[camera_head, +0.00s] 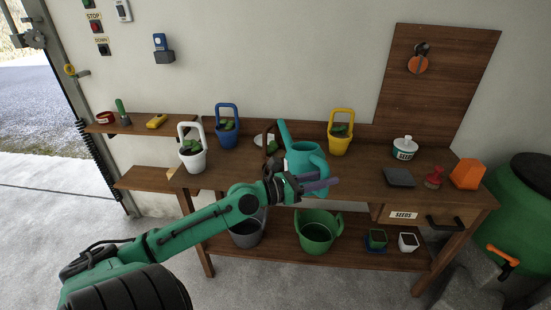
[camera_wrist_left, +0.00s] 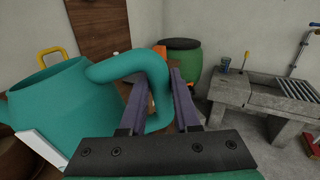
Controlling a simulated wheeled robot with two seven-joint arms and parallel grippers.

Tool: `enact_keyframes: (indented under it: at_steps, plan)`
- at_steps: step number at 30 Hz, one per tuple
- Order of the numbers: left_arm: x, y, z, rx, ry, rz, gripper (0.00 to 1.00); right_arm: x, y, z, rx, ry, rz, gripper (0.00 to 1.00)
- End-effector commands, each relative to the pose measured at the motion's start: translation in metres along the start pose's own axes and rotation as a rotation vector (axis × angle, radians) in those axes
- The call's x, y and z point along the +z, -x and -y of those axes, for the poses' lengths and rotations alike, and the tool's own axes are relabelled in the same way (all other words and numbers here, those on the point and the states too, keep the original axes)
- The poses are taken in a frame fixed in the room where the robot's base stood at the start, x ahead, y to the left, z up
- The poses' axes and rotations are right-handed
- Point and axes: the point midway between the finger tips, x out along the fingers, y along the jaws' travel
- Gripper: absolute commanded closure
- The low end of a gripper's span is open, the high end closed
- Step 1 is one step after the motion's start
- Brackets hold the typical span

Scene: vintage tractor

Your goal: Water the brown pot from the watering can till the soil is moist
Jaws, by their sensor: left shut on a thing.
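The teal watering can (camera_head: 301,157) is at the middle of the wooden bench, its spout rising up and left. It also fills the left of the left wrist view (camera_wrist_left: 75,105). My left gripper (camera_head: 322,183) is shut on the can's curved handle, which passes between the fingers in the left wrist view (camera_wrist_left: 155,90). I cannot tell whether the can touches the bench. The brown pot (camera_head: 268,130) is just left of the can; its handle shows, but most of its body and its soil are hidden. My right gripper is not in view.
White (camera_head: 192,160), blue (camera_head: 227,128) and yellow (camera_head: 340,143) pots with plants stand on the bench. A seeds jar (camera_head: 404,150), red sprayer (camera_head: 433,178) and orange object (camera_head: 467,174) are at right. A green bucket (camera_head: 318,236) sits on the lower shelf.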

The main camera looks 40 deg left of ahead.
Motion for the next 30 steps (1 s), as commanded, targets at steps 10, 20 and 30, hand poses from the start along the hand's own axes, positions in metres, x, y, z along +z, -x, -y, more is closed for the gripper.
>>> enact_keyframes:
  at_steps: [10, 20, 30]
  plan:
    - [0.012, 0.0, 0.0, 0.001, 0.017, 0.005, 1.0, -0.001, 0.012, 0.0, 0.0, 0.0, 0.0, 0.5]
    - [0.019, 0.0, 0.001, 0.0, 0.038, 0.004, 1.0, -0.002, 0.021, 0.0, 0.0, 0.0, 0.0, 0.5]
    - [0.026, 0.0, 0.001, 0.0, 0.059, 0.003, 1.0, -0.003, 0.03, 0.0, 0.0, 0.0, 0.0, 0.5]
